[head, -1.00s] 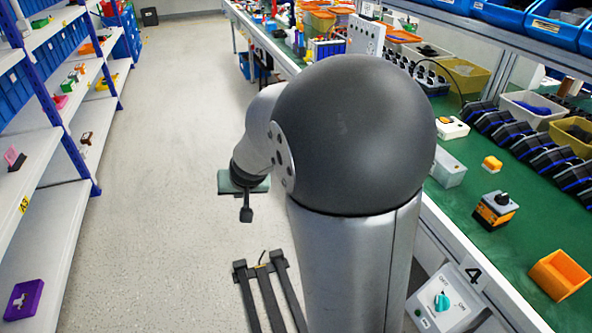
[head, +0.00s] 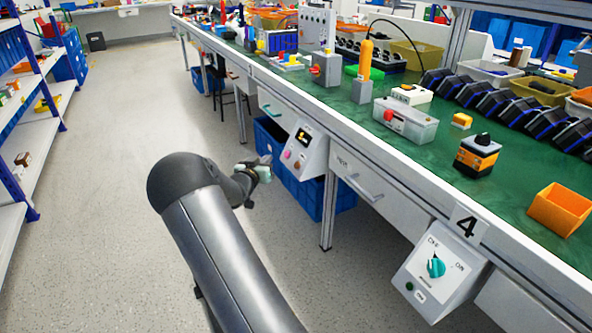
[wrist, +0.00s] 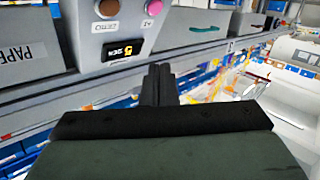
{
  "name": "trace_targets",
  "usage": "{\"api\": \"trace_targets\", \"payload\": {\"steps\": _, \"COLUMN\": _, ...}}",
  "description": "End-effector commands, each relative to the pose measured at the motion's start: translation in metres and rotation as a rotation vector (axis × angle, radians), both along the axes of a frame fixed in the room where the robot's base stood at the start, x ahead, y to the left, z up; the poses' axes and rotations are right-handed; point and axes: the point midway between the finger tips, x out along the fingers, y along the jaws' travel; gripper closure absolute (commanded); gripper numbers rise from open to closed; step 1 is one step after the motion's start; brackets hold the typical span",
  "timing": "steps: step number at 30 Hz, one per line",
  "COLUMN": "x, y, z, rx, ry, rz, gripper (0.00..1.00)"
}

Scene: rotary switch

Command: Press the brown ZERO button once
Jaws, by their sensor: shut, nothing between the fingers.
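The brown button (wrist: 107,8) is on a grey control box at the top of the wrist view, partly cut by the frame edge. In the head view the same box (head: 306,150) hangs on the bench front. My gripper (wrist: 159,72) is shut and empty, apart from the box and below and right of the brown button in the wrist view. It is small and partly hidden in the head view (head: 266,163).
Blue bins (head: 308,195) stand under the bench beside the box. Another control box with a teal knob (head: 436,267) hangs on the bench front at lower right. The green bench top (head: 400,150) carries several devices. The aisle floor (head: 100,200) is clear.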

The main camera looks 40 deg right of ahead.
Motion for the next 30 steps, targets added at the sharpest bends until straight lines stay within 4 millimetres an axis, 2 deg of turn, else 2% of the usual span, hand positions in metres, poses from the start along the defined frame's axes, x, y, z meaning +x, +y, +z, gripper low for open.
{"api": "trace_targets", "payload": {"steps": 8, "x": -0.002, "y": -0.007, "z": -0.006, "rx": 0.003, "ry": 0.001, "rz": 0.001, "gripper": 1.0}}
{"api": "trace_targets", "payload": {"steps": 22, "x": -0.013, "y": -0.059, "z": -0.037, "rx": 0.002, "ry": 0.0, "rz": 0.001, "gripper": 1.0}}
{"api": "trace_targets", "payload": {"steps": 30, "x": -0.017, "y": -0.074, "z": -0.044, "rx": 0.003, "ry": 0.001, "rz": 0.001, "gripper": 1.0}}
